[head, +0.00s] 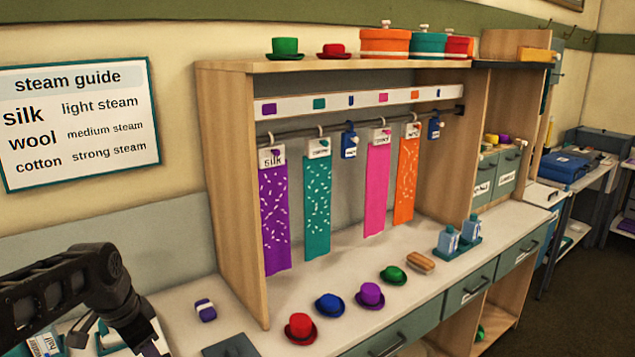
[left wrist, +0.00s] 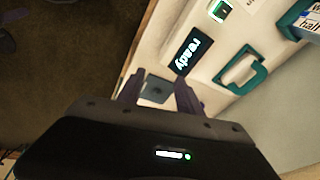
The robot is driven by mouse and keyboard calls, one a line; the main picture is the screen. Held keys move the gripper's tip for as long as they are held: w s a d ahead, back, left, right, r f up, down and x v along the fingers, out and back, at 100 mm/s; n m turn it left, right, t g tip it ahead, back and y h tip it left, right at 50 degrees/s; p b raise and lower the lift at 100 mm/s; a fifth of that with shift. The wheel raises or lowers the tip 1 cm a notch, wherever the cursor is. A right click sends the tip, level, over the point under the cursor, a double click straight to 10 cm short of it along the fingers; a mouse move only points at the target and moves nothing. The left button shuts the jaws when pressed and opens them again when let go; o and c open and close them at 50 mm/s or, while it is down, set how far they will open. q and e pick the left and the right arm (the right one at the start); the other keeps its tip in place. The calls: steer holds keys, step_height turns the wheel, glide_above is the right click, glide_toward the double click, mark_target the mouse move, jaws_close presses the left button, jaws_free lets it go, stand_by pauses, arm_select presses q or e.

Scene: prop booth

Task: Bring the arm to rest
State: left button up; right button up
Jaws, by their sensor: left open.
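My left arm (head: 75,285) comes in from the left in the head view and bends down over the near left end of the counter. Its gripper is mostly cut off at the bottom edge there. In the left wrist view my left gripper (left wrist: 158,92) has its two dark purple fingers apart. Nothing is held between them; a grey square thing (left wrist: 156,88) shows beyond the gap, and I cannot tell how far below it is. My right gripper is in neither view.
A dark "ready" panel (left wrist: 186,50) and a teal frame (left wrist: 243,70) lie near the fingers. A wooden rack (head: 232,190) with hanging cloths rises behind.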

arm_select(q)
steer(key=w+d+f+n+t+h, duration=0.1)
steer(key=d+f+n, duration=0.2)
steer(key=d+f, duration=0.6)
steer(key=w+d+f+n+t+h, duration=0.15)
steer(key=d+f+n, duration=0.35)
steer(key=f, duration=0.7)
steer(key=s+d+f+g, duration=0.1)
steer(key=s+d+f, duration=0.4)
steer(key=s, duration=0.3)
steer(key=s+d+f+g+h, duration=0.1)
steer(key=s+d+f+g, duration=0.1)
steer(key=s+d+f, duration=0.3)
steer(key=s+d+f+g, duration=0.2)
steer(key=s+d+f, duration=0.3)
steer(key=s, duration=0.7)
step_height(320, 180, down, 3)
steer(key=shift+d+r+n, duration=0.15)
steer(key=shift+n, duration=0.25)
steer(key=shift+h, duration=0.25)
steer(key=shift+c, duration=0.6)
